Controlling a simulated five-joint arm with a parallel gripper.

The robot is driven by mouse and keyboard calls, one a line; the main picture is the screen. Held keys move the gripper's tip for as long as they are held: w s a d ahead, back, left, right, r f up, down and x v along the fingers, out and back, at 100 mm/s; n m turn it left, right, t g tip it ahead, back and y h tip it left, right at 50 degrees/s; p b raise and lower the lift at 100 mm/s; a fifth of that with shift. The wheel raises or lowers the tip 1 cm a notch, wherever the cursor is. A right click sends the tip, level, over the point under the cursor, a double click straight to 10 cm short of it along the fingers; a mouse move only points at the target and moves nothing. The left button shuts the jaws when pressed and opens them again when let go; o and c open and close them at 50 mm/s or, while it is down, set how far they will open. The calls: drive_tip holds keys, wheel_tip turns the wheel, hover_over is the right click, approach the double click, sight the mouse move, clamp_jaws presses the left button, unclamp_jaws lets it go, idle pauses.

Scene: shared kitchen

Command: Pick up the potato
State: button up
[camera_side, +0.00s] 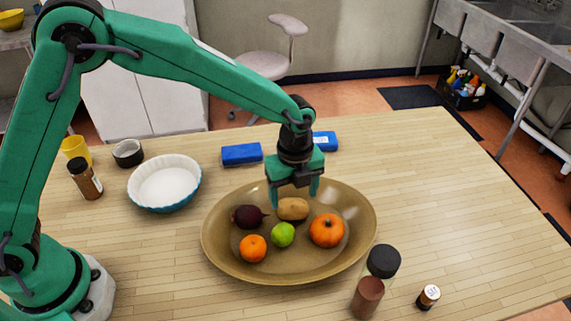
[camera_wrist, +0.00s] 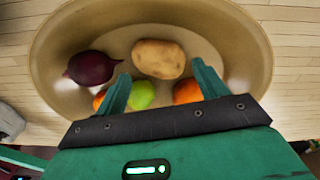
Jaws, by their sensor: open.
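The potato (camera_side: 292,209) is tan and oval and lies in a large brown oval dish (camera_side: 221,258) on the wooden table. It also shows whole in the wrist view (camera_wrist: 159,59), just beyond my fingertips. My gripper (camera_side: 294,195) points down over the dish, its fingers spread above the potato. In the wrist view my gripper (camera_wrist: 161,78) is open, with nothing held between the fingers. Whether the fingertips touch the potato cannot be told.
A white-and-blue bowl (camera_side: 165,184), blue boxes (camera_side: 242,154) and a dark-capped jar (camera_side: 368,297) stand outside the dish.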

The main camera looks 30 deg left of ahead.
sight(293, 203)
drive_tip(key=shift+f, duration=2.2)
drive_tip(key=c, duration=0.6)
drive_tip(key=shift+c, duration=0.2)
drive_tip(key=shift+r, duration=0.7)
drive_tip(key=r, duration=0.3)
drive_tip(key=shift+s+d+r, duration=0.1)
drive_tip(key=shift+s+d, duration=0.1)
drive_tip(key=shift+s, duration=0.15)
drive_tip(key=s+d+r, duration=0.5)
drive_tip(key=s+r, duration=0.1)
drive_tip(key=s, duration=0.3)
drive_tip(key=shift+s+d+r, duration=0.2)
drive_tip(key=shift+d, duration=0.05)
